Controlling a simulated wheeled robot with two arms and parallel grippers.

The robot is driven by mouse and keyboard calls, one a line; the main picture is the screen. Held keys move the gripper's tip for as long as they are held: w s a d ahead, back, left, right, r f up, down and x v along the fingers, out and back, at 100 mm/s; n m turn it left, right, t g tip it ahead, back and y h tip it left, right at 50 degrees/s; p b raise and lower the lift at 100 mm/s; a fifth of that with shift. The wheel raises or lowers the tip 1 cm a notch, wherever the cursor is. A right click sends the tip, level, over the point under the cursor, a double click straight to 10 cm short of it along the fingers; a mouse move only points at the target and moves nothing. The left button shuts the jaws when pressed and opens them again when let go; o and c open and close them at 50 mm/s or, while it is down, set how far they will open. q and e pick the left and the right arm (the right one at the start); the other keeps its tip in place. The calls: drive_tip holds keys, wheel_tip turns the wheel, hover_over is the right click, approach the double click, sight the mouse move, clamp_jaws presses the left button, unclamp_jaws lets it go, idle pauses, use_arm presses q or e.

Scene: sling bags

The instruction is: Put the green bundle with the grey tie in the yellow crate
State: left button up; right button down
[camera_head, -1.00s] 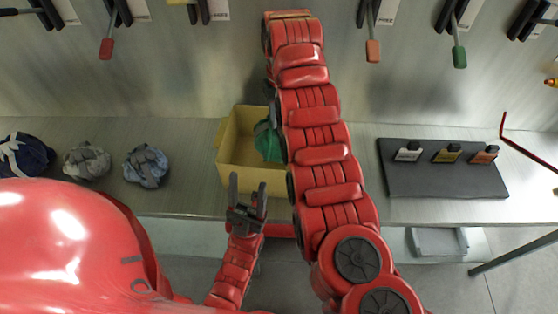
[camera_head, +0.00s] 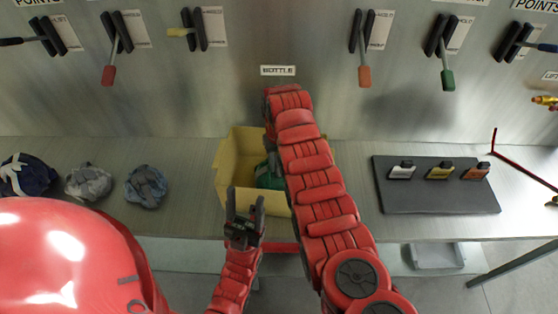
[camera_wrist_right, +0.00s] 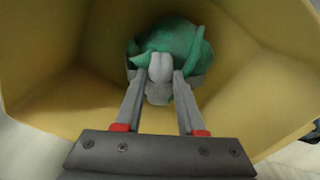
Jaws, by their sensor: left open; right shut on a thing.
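The yellow crate (camera_head: 237,152) stands on the bench near the middle, partly covered by my right arm. The green bundle (camera_head: 266,177) shows inside it, beside that arm. In the right wrist view the green bundle (camera_wrist_right: 172,45) is down inside the yellow crate (camera_wrist_right: 265,60), with its grey tie (camera_wrist_right: 160,72) towards me. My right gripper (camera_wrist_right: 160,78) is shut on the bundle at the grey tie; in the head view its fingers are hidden. I cannot tell whether the bundle touches the crate's floor. My left gripper (camera_head: 244,204) is open and empty, in front of the crate.
On the left of the bench lie a dark blue bundle (camera_head: 28,176), a grey bundle (camera_head: 88,182) and a blue-grey bundle (camera_head: 147,186). A dark mat (camera_head: 440,201) with three small labelled items lies on the right. Levers hang on the back wall.

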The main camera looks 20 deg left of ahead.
drive_tip(key=shift+f, duration=0.15)
drive_tip(key=c, duration=0.5)
unclamp_jaws()
drive_tip(key=shift+r, duration=0.4)
wheel_tip(320, 180, up, 6)
drive_tip(key=b, duration=0.3)
drive_tip(key=shift+w+a, duration=0.1)
wheel_tip(320, 180, up, 6)
drive_tip(key=shift+f, duration=0.25)
